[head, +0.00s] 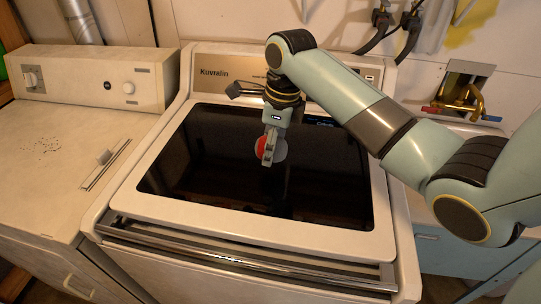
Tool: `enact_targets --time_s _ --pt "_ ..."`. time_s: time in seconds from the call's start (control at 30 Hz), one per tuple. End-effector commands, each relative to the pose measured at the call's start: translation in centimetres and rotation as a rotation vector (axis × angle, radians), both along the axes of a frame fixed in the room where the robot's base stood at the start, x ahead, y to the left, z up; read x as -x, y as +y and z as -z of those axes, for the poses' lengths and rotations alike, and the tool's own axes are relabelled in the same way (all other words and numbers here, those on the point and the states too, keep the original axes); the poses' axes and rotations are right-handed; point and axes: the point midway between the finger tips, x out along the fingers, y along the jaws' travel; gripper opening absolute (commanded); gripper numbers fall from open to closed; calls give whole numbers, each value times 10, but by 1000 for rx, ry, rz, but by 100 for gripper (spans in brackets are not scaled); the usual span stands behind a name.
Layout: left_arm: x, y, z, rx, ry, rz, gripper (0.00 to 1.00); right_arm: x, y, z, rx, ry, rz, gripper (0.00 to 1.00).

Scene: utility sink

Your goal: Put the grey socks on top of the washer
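The washer, a white machine marked "Kuvralin" with a dark glass lid (215,175), fills the middle of the head view. My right gripper (268,150) reaches in from the right and points down over the lid. A small rounded grey and red bundle (281,150) shows at its fingers, which look shut on it. It appears to be the grey socks, partly hidden by the near finger. I cannot tell whether the bundle touches the lid or hangs just above it. My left gripper is not in view.
A second white machine (60,150) with knobs stands at the left, its top mostly clear. The washer's raised control panel (215,72) is behind the lid. Hoses and a brass valve box (463,95) are on the wall. The glass around my gripper is bare.

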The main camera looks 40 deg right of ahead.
Motion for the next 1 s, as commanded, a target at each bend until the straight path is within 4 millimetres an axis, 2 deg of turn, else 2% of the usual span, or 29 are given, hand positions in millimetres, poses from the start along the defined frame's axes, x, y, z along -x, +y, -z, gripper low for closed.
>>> enact_targets --time_s 0.3,0.7,0.73,0.87,1.0 --pt "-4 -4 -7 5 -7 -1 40 0 2 38 0 1 0 21" --pt "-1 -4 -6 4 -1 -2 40 0 1 45 1 1 0 21" --pt "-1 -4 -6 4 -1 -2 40 0 1 44 1 1 0 56" --pt "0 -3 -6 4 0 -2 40 0 1 44 1 -1 0 73" --pt "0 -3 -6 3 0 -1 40 0 1 44 1 -1 0 76"
